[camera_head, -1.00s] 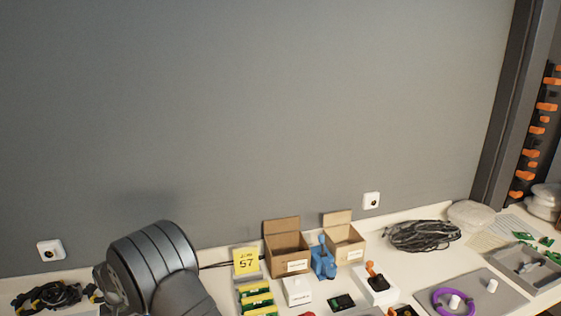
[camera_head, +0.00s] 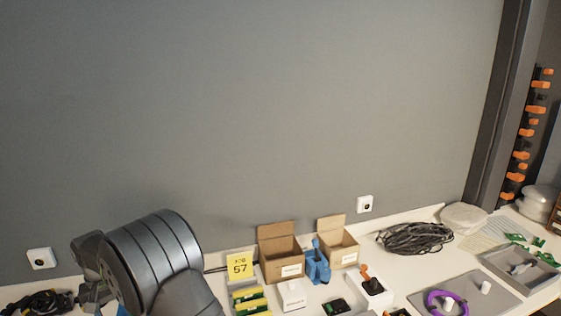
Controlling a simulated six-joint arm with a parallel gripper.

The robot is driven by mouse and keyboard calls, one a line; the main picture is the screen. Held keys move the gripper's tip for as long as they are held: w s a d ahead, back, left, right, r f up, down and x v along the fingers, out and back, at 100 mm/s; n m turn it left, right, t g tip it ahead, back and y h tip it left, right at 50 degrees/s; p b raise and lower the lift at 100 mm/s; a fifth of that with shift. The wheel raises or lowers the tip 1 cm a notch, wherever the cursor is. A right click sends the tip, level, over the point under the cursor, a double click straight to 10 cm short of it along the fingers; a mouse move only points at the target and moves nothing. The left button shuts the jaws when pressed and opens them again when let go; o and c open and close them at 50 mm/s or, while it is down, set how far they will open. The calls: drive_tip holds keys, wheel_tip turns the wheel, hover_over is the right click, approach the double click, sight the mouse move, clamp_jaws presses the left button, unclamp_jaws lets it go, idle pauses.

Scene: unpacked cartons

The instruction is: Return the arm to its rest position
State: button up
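My arm (camera_head: 150,262) shows as dark grey rounded links at the lower left, in front of the white bench. Part of a lighter grey piece of it shows at its left side, low in the picture. My gripper's fingertips cannot be made out, so whether it is open or shut, or holds anything, is hidden.
Two open cartons (camera_head: 281,267) stand by the wall with a blue object (camera_head: 317,264) beside them. A yellow sign (camera_head: 240,266), a black cable coil (camera_head: 414,238), a purple ring (camera_head: 447,302) and a grey tray (camera_head: 520,270) are on the bench. Black cables (camera_head: 40,303) lie at left.

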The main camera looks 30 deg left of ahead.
wheel_tip(320, 180, up, 7)
wheel_tip(320, 180, down, 16)
drive_tip(key=shift+f, duration=0.25)
drive_tip(key=shift+r, duration=0.1)
wheel_tip(320, 180, up, 8)
drive_tip(key=shift+f, duration=0.2)
drive_tip(key=shift+f, duration=0.1)
drive_tip(key=shift+r, duration=2.2)
idle(0.5)
